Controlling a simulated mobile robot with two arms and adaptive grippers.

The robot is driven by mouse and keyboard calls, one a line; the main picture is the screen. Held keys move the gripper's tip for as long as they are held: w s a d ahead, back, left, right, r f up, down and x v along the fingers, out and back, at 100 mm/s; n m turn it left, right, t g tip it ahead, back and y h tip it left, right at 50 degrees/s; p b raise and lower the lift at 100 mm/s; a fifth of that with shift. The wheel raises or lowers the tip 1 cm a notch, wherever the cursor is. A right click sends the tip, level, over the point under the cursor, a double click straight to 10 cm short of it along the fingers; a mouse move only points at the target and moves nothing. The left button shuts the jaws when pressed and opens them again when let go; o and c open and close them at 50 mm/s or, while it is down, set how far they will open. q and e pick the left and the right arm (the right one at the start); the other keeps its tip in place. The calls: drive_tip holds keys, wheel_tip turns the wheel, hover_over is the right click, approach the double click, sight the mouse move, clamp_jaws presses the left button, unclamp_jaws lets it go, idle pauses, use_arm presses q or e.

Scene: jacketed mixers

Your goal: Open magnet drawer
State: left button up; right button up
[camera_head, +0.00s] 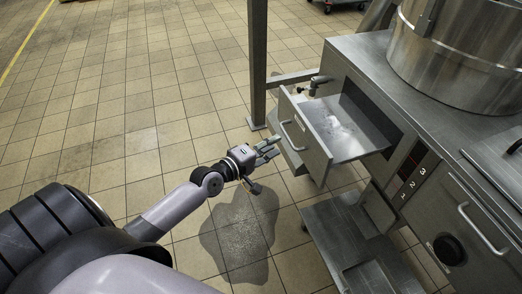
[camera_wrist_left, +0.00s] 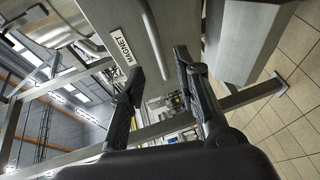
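The magnet drawer (camera_head: 312,150) is a steel drawer in the machine's side. It stands pulled out, with its inside showing in the head view. Its front carries a bar handle (camera_head: 290,135). In the left wrist view the MAGNET label (camera_wrist_left: 122,46) is on the drawer front, beside the handle (camera_wrist_left: 152,40). Contact cannot be told. My right gripper is not in view.
A steel vessel (camera_head: 460,55) stands on the machine top. A panel numbered 1 to 3 (camera_head: 413,182) and another handled front (camera_head: 480,220) are to the right. A metal post (camera_head: 257,60) rises behind my gripper. The tiled floor at left is clear, with a dark wet-looking patch (camera_head: 238,240).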

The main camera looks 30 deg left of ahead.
use_arm(q)
drive_tip(key=shift+v, duration=2.25)
drive_tip(key=s+a+f+m+g+y, duration=0.15)
drive_tip(key=s+f, duration=0.25)
drive_tip(key=f, duration=0.6)
drive_tip(key=s+a+f+m+g+y, duration=0.1)
drive_tip(key=s+f+m+g, duration=0.25)
drive_tip(key=f, duration=0.75)
drive_tip(key=s+a+f+m+g+y, duration=0.15)
drive_tip(key=s+f, duration=0.35)
drive_tip(key=f, duration=0.5)
drive_tip(key=s+d+f+m+g, duration=0.2)
drive_tip(key=s+f, duration=0.4)
drive_tip(key=s, duration=0.3)
drive_tip(key=s+d+f+m+g, duration=0.3)
drive_tip(key=s+d+f+m, duration=0.1)
drive_tip(key=s, duration=0.6)
drive_tip(key=s+d+f+m+g, duration=0.3)
drive_tip(key=s+f+m, duration=0.1)
drive_tip(key=s+f, duration=0.4)
drive_tip(key=shift+s+d+f, duration=0.25)
drive_tip(key=shift+s, duration=0.85)
drive_tip(key=shift+w, duration=0.15)
